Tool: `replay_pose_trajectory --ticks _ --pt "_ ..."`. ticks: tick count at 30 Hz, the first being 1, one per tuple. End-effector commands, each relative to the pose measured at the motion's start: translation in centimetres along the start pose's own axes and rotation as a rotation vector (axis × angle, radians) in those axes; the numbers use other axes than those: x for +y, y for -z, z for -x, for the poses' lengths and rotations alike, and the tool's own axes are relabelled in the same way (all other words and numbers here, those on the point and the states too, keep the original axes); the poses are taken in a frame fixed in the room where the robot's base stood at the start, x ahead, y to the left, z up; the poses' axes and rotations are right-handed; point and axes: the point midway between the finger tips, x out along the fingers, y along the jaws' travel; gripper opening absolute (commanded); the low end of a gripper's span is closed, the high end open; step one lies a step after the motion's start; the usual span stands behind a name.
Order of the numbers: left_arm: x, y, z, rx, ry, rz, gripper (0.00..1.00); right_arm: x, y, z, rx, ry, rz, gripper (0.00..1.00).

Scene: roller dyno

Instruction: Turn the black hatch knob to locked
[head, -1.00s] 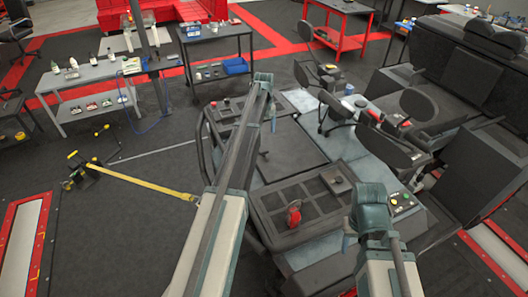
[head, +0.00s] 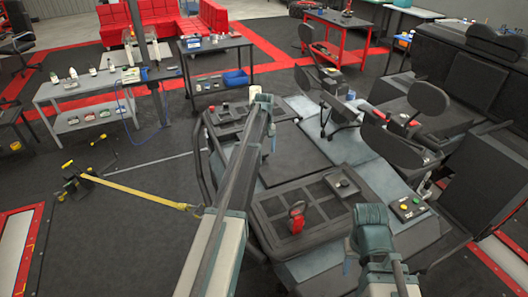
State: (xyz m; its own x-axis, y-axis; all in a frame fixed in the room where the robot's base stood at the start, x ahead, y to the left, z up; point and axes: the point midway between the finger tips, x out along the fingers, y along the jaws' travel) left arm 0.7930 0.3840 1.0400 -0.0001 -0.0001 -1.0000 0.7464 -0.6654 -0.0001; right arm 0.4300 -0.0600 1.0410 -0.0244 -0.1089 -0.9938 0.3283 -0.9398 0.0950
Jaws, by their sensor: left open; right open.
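A small dark round knob (head: 343,183) shows at the right end of the black ribbed panel on the grey machine. It may be the hatch knob; its marking is too small to read. My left gripper (head: 273,144) hangs from the end of the long arm above the back left part of the machine, apart from this knob. The arm hides part of the machine's top there. My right gripper (head: 346,263) is at the lower right, in front of the panel and away from the knob. Both are open and appear empty; their fingers are small in view.
A red handle (head: 297,217) stands on the ribbed panel (head: 267,230). A control box (head: 411,208) with yellow and green buttons lies to the right. Black pads on arms (head: 386,146) crowd the right side.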

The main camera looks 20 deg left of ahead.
Motion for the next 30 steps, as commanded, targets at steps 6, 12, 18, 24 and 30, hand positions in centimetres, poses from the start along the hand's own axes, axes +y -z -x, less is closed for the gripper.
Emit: replay_pose_trajectory --ticks 6,12,18,24,30 --pt "0.0 0.0 0.03 0.0 0.0 0.0 0.54 0.0 0.0 0.02 0.0 0.0 0.0 0.5" --pt "0.0 0.0 0.02 0.0 0.0 0.0 0.18 0.0 0.0 0.02 0.0 0.0 0.0 0.5" --pt "0.0 0.0 0.02 0.0 0.0 -0.002 0.0 0.0 0.0 0.02 0.0 0.0 0.0 0.5" --pt "0.0 0.0 0.02 0.0 0.0 -0.045 0.0 0.0 0.0 0.02 0.0 0.0 0.0 0.5" --pt "0.0 -0.01 0.02 0.0 0.0 -0.169 0.0 0.0 0.0 0.02 0.0 0.0 0.0 0.5"
